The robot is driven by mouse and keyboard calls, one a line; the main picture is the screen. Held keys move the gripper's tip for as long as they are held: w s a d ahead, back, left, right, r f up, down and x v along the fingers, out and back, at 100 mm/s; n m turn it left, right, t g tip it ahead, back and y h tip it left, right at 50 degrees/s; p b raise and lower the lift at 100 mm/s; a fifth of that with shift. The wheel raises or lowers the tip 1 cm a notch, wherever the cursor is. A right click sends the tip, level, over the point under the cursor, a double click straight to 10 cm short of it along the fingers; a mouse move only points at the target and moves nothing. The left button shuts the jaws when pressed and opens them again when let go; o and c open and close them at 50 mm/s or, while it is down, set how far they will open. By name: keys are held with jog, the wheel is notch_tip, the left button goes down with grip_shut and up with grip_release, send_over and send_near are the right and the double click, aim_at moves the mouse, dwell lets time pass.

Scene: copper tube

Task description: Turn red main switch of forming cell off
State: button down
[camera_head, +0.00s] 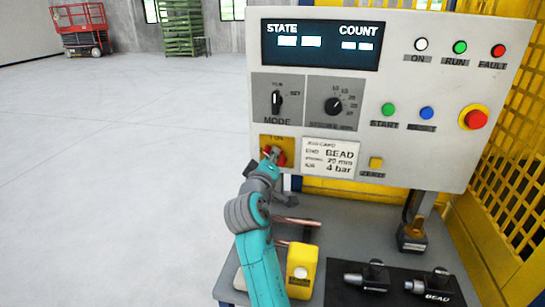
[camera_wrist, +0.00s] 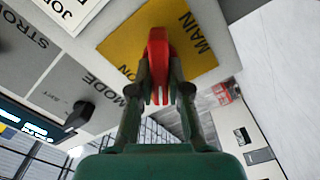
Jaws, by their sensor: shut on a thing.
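The red main switch (camera_wrist: 158,50) sits on a yellow plate (camera_wrist: 190,40) marked MAIN and ON at the lower left of the forming cell's panel. In the head view the switch (camera_head: 280,158) is partly hidden by my gripper (camera_head: 268,154). In the wrist view my gripper (camera_wrist: 158,92) has its two fingers on either side of the red handle, shut on it. The handle lies along the length of the picture there. The exact angle of the handle against its marks is hard to tell.
The grey panel (camera_head: 420,85) carries a MODE knob (camera_head: 277,102) above the switch and a red stop button (camera_head: 475,118) at right. Below, a bench holds a yellow block (camera_head: 301,268), copper tubes (camera_head: 298,221) and black tooling (camera_head: 372,277). The floor at left is clear.

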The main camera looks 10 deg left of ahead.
jog(key=n, duration=0.6)
jog(key=shift+a+f+n, duration=0.1)
jog(key=shift+f+n, duration=0.15)
jog(key=shift+n, duration=0.05)
dwell(0.4)
jog(key=c, duration=1.1)
grip_release()
jog(key=s, duration=1.2)
jog(key=shift+a, duration=0.2)
